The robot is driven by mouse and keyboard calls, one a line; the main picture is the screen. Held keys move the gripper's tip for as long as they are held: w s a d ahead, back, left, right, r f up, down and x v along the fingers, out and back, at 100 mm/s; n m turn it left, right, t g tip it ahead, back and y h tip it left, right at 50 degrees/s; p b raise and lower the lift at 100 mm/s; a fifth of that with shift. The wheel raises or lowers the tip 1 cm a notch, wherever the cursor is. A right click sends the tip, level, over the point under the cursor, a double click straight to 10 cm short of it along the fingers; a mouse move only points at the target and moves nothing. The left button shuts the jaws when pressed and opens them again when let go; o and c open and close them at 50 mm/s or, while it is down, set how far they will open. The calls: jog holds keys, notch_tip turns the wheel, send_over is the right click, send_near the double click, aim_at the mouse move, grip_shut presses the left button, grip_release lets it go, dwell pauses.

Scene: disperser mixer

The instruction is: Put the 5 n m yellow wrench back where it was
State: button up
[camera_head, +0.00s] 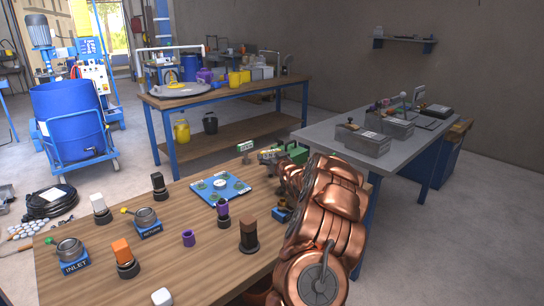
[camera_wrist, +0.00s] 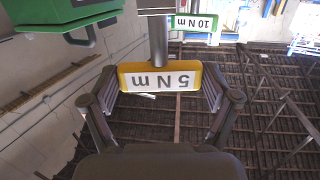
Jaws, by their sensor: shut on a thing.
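The 5 N m yellow wrench shows in the wrist view as a yellow block with a white label (camera_wrist: 160,77), upside down in the picture. A grey shaft runs from it toward the top of the picture. My gripper (camera_wrist: 160,88) is shut on the yellow block, with one finger at each side. In the head view the yellow label (camera_head: 268,154) shows small at the table's far edge, beside my copper-coloured arm, which hides most of the gripper. A green 10 N m label (camera_head: 245,146) is just left of it; it also shows in the wrist view (camera_wrist: 196,23).
A green case (camera_head: 292,152) is close beside the wrench. The wooden table (camera_head: 85,230) carries a blue plate (camera_head: 221,188), INLET (camera_head: 71,255) and RETURN (camera_head: 146,223) valves and several coloured fittings. A grey bench (camera_head: 330,134) stands at the right.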

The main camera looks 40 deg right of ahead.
jog(key=shift+f, duration=0.15)
jog(key=o, duration=1.2)
jog(key=shift+f, duration=0.1)
jog(key=shift+r, duration=0.5)
jog(key=shift+s+r, duration=0.1)
jog(key=shift+s, duration=0.1)
jog(key=b+v, duration=0.1)
jog(key=v, duration=1)
jog(key=shift+s+a+r, duration=0.15)
jog(key=shift+s, duration=0.15)
jog(key=shift+r, duration=0.1)
